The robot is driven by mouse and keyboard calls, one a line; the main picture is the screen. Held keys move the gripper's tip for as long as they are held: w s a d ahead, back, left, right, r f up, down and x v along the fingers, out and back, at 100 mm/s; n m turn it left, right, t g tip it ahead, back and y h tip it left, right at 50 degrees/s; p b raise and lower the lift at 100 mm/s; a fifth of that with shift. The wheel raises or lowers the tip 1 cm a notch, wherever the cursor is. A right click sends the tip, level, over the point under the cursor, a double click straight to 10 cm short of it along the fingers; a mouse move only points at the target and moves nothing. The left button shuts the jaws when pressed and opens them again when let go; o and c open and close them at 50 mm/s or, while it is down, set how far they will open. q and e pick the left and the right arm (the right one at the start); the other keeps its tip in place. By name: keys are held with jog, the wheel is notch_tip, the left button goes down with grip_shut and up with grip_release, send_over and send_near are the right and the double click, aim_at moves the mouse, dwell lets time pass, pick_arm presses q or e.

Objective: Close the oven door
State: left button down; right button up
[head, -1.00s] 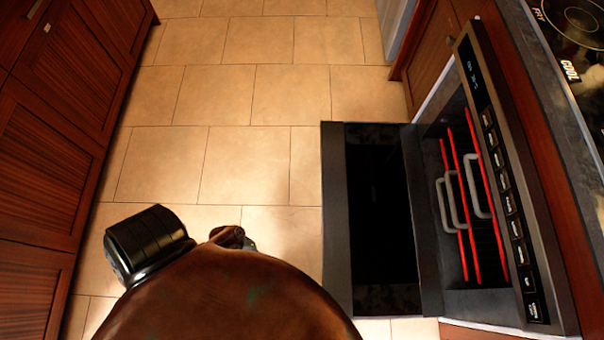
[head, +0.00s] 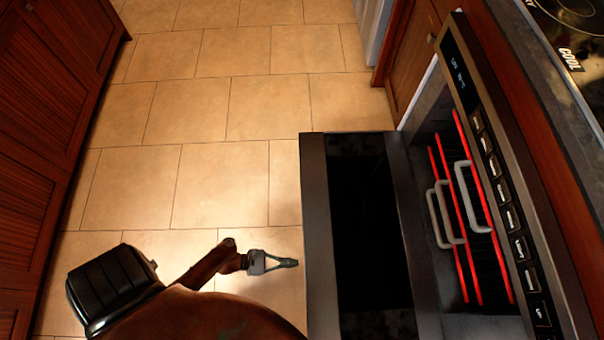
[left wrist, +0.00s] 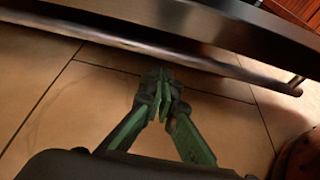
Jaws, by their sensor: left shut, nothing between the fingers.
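The oven door (head: 315,220) is folded down open, its dark glass facing up, to the left of the oven cavity. My left gripper (head: 290,262) is shut and empty, over the floor just left of the door's outer edge. In the left wrist view the shut fingers (left wrist: 163,85) point at a long bar handle (left wrist: 190,72) below the door's edge (left wrist: 200,30). From this view I cannot tell whether the fingertips touch the handle. My right gripper is not in view.
The oven cavity has red glowing bars (head: 468,215) and grey rack handles (head: 440,215). A control panel (head: 500,180) and cooktop (head: 575,20) lie to the right. Wooden cabinets (head: 50,130) stand at left. The tiled floor (head: 220,180) between is clear.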

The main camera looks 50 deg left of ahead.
pick_arm(q)
jog(key=shift+w+d+r, duration=0.45)
jog(key=shift+w+r, duration=0.05)
jog(key=shift+r, duration=0.25)
jog(key=shift+w+d+r, duration=0.45)
jog(key=shift+w+r, duration=0.05)
jog(key=shift+r, duration=0.25)
